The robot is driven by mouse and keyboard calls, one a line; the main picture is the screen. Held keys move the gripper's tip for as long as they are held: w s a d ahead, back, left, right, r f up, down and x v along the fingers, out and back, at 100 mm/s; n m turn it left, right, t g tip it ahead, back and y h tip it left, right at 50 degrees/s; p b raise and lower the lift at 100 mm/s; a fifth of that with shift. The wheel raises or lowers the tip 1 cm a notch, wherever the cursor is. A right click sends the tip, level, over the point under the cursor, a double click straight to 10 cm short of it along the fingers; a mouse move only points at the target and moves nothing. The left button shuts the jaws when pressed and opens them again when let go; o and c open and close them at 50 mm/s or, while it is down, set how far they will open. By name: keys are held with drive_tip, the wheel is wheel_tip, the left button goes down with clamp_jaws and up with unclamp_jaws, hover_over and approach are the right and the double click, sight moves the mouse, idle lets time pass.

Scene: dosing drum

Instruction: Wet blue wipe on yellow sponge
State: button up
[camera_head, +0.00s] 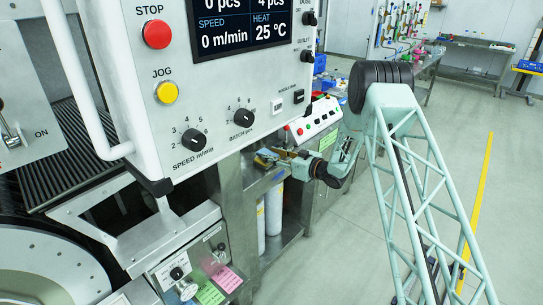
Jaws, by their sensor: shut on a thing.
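My gripper (285,162) is small in the head view, at the end of my pale green arm, low over a metal bench beside the control panel. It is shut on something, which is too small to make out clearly. A small blue patch (279,176) shows just below it and may be part of the blue wipe. A small yellow patch (264,157) lies on the bench just left of the gripper and may be the yellow sponge. I cannot tell whether the blue and yellow patches touch.
The large control panel (225,105) fills the upper left, close to the bench (259,190). A white box with buttons (318,122) stands behind the gripper. White cylinders (273,208) stand under the bench. The floor at right is open, with a yellow line (483,190).

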sight(273, 155)
drive_tip(key=shift+r+p, duration=0.95)
drive_tip(key=shift+r, duration=2.5)
drive_tip(key=shift+d+r, duration=0.3)
drive_tip(key=shift+r, duration=0.05)
drive_tip(key=s+d+r+m+t+h, duration=0.2)
drive_tip(key=d+r+m+t+h, duration=0.5)
drive_tip(key=d, duration=0.5)
drive_tip(key=s+d+r+m+h, duration=0.1)
drive_tip(key=s+d+r+h, duration=0.1)
drive_tip(key=s+d, duration=0.3)
drive_tip(key=s+d+r+m+h, duration=0.2)
drive_tip(key=s+d+r+h, duration=0.1)
drive_tip(key=d, duration=0.8)
drive_tip(key=shift+s+d+r+m+g+h, duration=0.3)
drive_tip(key=shift+s+h, duration=0.2)
drive_tip(key=shift+s, duration=0.55)
